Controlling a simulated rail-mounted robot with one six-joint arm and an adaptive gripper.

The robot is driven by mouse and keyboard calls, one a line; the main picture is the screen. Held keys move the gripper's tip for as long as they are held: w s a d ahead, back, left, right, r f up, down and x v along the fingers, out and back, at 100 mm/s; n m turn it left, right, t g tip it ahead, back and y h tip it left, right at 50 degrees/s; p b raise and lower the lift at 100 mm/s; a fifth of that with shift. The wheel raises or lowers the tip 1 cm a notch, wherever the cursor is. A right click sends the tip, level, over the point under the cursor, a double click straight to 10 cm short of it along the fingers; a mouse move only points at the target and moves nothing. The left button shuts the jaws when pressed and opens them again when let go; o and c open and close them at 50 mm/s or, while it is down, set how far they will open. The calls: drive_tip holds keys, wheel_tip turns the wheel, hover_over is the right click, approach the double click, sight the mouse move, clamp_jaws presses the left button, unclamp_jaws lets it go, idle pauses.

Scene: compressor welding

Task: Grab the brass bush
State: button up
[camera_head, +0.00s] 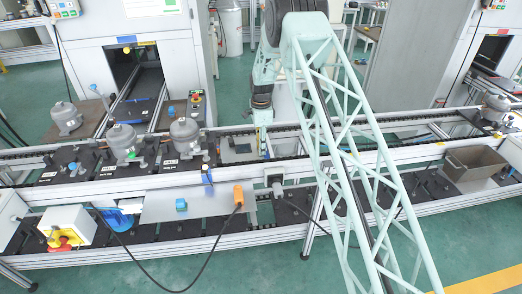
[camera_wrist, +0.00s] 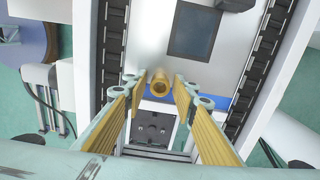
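The brass bush (camera_wrist: 160,83) shows in the wrist view as a small gold ring seen from above with a dark hole. It lies between the tips of my gripper's (camera_wrist: 161,88) two yellow-padded fingers. The fingers are open, with a narrow gap on each side of the bush, and I see no firm contact. In the camera_head view my gripper (camera_head: 263,117) points down over the conveyor line, and the bush cannot be made out there.
The conveyor (camera_head: 350,154) runs across the camera_head view. Several grey compressors, one of them here (camera_head: 185,133), sit on black pallets at the left. Dark chain tracks (camera_wrist: 255,75) flank the bush in the wrist view.

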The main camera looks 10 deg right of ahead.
drive_tip(key=c, duration=0.7)
drive_tip(key=shift+o, duration=0.2)
drive_tip(key=shift+r, duration=0.15)
drive_tip(key=shift+r, duration=1.55)
drive_tip(key=shift+s+r, duration=0.1)
drive_tip(key=shift+s, duration=0.1)
drive_tip(key=s, duration=0.5)
drive_tip(key=s+r+b, duration=0.1)
drive_tip(key=s, duration=0.4)
drive_tip(key=s+d+b, duration=0.1)
drive_tip(key=s, duration=0.4)
drive_tip(key=shift+s+r, duration=0.2)
drive_tip(key=shift+s, duration=0.1)
